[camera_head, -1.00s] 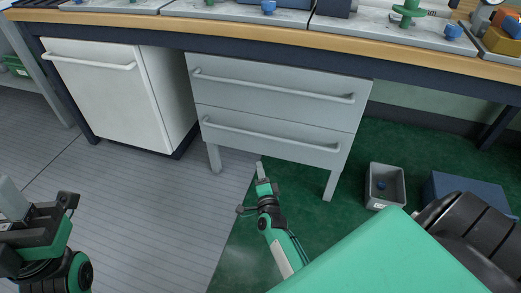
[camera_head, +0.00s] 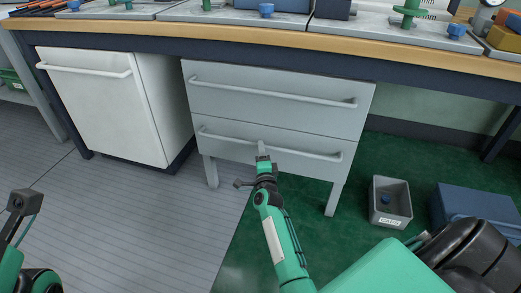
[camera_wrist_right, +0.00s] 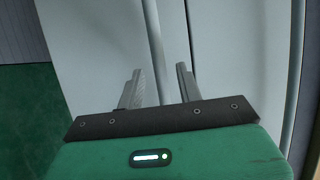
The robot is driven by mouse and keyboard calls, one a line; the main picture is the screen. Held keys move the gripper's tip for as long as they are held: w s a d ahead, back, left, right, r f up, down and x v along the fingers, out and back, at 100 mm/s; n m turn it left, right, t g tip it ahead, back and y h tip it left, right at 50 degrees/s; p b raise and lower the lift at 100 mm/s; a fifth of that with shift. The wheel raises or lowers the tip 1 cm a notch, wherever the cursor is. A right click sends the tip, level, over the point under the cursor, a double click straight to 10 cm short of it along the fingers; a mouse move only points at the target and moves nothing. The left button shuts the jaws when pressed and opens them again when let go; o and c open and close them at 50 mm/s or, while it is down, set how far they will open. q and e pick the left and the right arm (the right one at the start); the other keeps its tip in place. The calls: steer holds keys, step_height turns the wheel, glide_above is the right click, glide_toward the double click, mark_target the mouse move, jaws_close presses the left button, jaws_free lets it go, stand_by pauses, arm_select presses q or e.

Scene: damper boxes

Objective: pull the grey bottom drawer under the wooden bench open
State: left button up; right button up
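The grey bottom drawer (camera_head: 228,150) is the lower of two drawers under the wooden bench (camera_head: 150,27) and looks shut. Its long bar handle (camera_head: 310,154) runs across the front. My right gripper (camera_head: 262,147) is at the middle of this handle. In the right wrist view the handle (camera_wrist_right: 152,40) passes between the two spread fingers of the right gripper (camera_wrist_right: 158,85), with gaps on both sides. The fingertips partly hide the bar in the head view. My left gripper (camera_head: 25,203) is at the lower left, cut by the frame, away from the drawers.
The upper drawer (camera_head: 270,95) has its own bar handle (camera_head: 230,86). A white cabinet (camera_head: 100,105) stands to the left. The floor before the drawers is clear.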

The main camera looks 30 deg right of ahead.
steer(key=shift+b+x, duration=0.35)
steer(key=shift+x, duration=1.2)
steer(key=shift+a, duration=0.1)
jaws_close()
